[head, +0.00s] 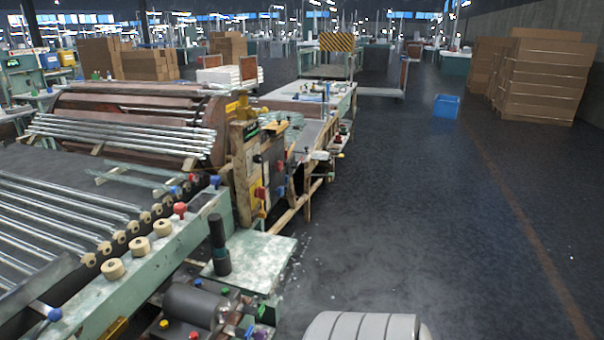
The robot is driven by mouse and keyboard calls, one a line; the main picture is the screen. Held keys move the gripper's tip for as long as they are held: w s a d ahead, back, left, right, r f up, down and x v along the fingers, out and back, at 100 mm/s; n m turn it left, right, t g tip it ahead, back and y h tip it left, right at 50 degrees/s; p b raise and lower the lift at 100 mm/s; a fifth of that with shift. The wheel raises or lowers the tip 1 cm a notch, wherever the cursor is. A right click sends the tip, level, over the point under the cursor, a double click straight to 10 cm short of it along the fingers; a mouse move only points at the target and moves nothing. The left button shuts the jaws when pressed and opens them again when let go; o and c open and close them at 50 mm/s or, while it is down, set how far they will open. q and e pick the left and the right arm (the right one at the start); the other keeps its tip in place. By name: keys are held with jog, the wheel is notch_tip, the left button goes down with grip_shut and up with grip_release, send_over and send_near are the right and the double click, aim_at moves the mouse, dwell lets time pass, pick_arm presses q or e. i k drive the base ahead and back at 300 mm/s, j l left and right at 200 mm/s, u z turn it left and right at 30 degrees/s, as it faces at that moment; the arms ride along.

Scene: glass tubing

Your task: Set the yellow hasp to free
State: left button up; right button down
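I cannot make out a hasp for certain. A small yellow part (261,193) shows on the wooden-framed control panel (243,165) near the middle of the head view, beside small red parts. Another yellow piece (232,107) sits higher, at the top corner of the machine behind the panel. Both are too small to tell their shape or setting.
A roller machine (60,215) with metal tubes fills the left. A green rail (150,265) carries tan knobs. The floor at right is clear up to a blue bin (446,106) and stacked cartons (545,75).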

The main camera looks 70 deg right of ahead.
aim_at(260, 214)
jog(key=z, duration=1.95)
